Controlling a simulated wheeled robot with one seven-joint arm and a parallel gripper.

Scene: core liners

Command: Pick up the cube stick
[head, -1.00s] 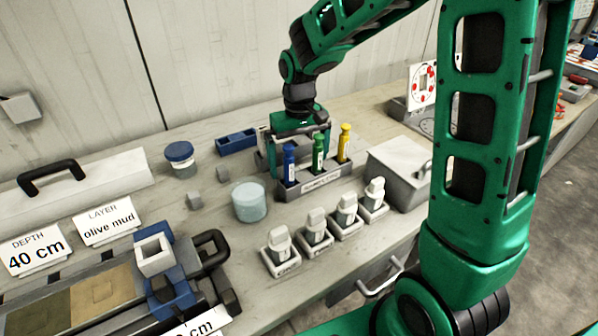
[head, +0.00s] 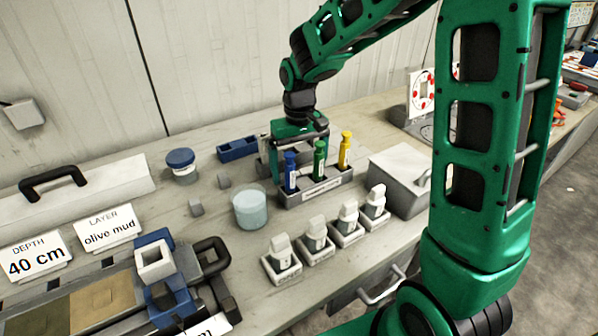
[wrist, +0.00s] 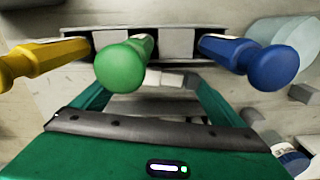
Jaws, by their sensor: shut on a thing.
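My gripper (head: 297,168) points down just behind a grey rack (head: 316,194). In the wrist view my gripper (wrist: 157,80) has its two green fingers set apart, shut on a pale grey piece (wrist: 165,78) between their tips. I cannot tell its full shape or whether it is the cube stick; the rack and bottles hide it in the head view.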

